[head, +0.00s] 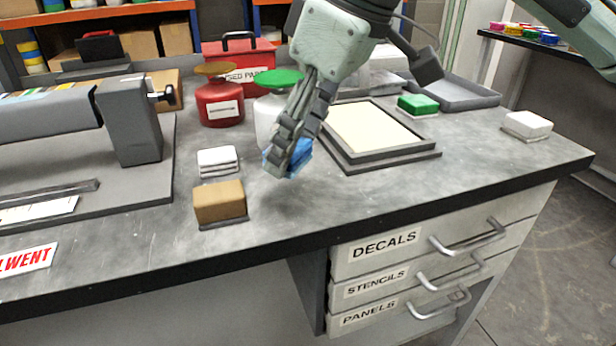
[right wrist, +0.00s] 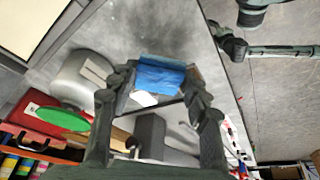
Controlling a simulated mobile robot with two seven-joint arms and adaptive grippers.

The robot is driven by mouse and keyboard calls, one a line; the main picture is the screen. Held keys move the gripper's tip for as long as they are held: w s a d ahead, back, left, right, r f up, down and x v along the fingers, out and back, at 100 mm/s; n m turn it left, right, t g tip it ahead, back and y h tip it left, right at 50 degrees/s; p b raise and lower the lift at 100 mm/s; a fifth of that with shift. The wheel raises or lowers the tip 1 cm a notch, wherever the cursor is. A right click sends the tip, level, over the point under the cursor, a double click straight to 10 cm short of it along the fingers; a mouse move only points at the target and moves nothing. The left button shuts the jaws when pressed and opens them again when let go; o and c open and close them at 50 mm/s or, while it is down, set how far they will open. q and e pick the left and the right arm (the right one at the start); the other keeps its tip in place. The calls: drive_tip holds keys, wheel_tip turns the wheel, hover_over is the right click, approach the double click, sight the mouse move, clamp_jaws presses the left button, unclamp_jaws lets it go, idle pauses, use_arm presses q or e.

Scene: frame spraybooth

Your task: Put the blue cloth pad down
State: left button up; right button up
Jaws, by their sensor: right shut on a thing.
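The blue cloth pad (head: 290,154) is held between the fingers of my right gripper (head: 288,158), above the grey bench (head: 330,195). Part of the pad is hidden behind the fingers in the head view. In the right wrist view the blue cloth pad (right wrist: 158,76) spans the gap between the fingertips of my right gripper (right wrist: 163,82). The right gripper is shut on it. My left gripper does not show in the head view.
A framed panel (head: 380,162), green pad (head: 418,103) and white pad (head: 527,124) lie right. A red can (head: 220,103) stands behind. The bench's front middle is clear.

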sight(298, 198)
drive_tip(key=shift+s+d+f, duration=0.1)
drive_tip(key=shift+d+f, duration=0.35)
drive_tip(key=shift+d, duration=0.25)
wheel_tip(298, 198, down, 4)
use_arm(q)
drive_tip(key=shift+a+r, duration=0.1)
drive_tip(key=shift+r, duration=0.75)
use_arm(e)
drive_tip(key=shift+f, duration=0.1)
drive_tip(key=o, duration=1)
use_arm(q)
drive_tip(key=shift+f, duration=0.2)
